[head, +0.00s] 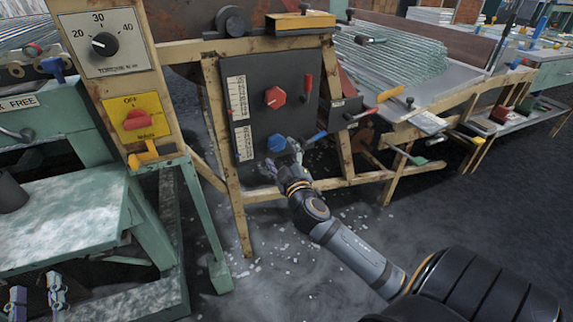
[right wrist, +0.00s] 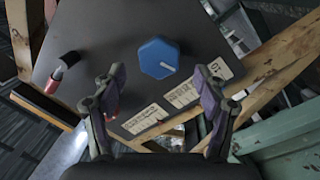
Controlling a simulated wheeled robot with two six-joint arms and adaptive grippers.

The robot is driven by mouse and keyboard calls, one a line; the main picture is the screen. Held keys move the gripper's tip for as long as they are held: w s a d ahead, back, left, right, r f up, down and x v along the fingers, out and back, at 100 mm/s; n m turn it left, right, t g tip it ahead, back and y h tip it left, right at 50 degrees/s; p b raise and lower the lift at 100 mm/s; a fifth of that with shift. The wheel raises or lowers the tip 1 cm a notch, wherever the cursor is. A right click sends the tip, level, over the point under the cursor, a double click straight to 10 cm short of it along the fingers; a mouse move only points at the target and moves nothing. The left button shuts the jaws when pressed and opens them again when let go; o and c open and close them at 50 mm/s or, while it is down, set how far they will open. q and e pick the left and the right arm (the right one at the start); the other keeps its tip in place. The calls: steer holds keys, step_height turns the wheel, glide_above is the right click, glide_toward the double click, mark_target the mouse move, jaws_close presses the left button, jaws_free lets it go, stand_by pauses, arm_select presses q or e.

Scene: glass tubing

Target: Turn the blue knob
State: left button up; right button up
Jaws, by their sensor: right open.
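The blue knob (head: 277,143) sits low on a dark panel (head: 255,115) below a red knob (head: 275,97). In the right wrist view the blue knob (right wrist: 158,58) is a hexagon with a short white mark. My right gripper (head: 285,163) is just in front of and below it. In the right wrist view the open fingers (right wrist: 160,90) are spread wide on either side, short of the knob and apart from it. My left gripper (head: 37,290) is low at the lower left corner, far from the panel; its finger opening is unclear.
Wooden frame beams (head: 232,185) surround the panel. A torque dial (head: 104,43) and a yellow switch plate (head: 135,115) stand at left. Glass tubing (head: 400,55) lies behind.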

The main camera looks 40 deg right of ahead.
steer(key=v, duration=0.7)
steer(key=shift+a, duration=0.1)
